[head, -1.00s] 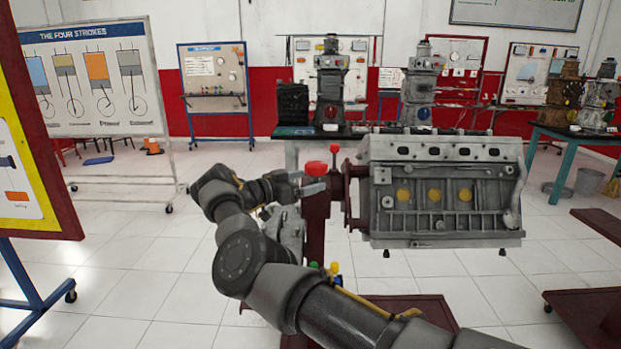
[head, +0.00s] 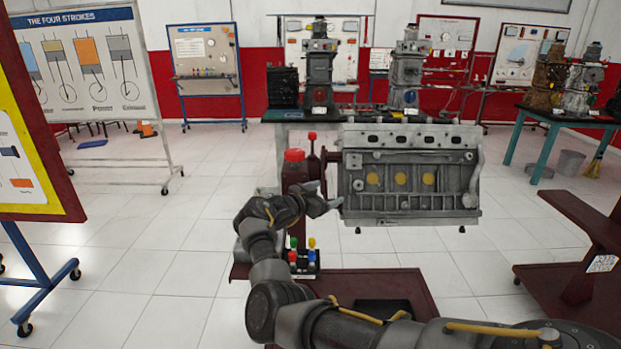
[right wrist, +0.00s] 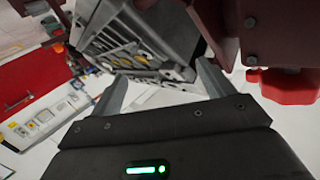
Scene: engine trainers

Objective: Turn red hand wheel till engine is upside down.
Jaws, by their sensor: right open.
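The grey engine block (head: 408,178) hangs at the right side of a dark red stand, its long side with yellow round plugs facing me. The red hand wheel (head: 294,155) sits on top of the stand's post, left of the engine. A smaller red knob (head: 312,135) stands just behind it. My right gripper (head: 325,198) is open and empty, below and right of the wheel, near the engine's lower left end. In the right wrist view, the engine (right wrist: 125,40) lies beyond the open fingers (right wrist: 160,78), and the red wheel (right wrist: 290,87) is at right, outside them. My left gripper is not in view.
The stand's dark red base (head: 385,290) lies on the floor, with colored-topped items (head: 303,256) beside the post. Another dark red stand (head: 575,275) is at right. A yellow-framed board (head: 40,180) stands at left. Open tiled floor lies between.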

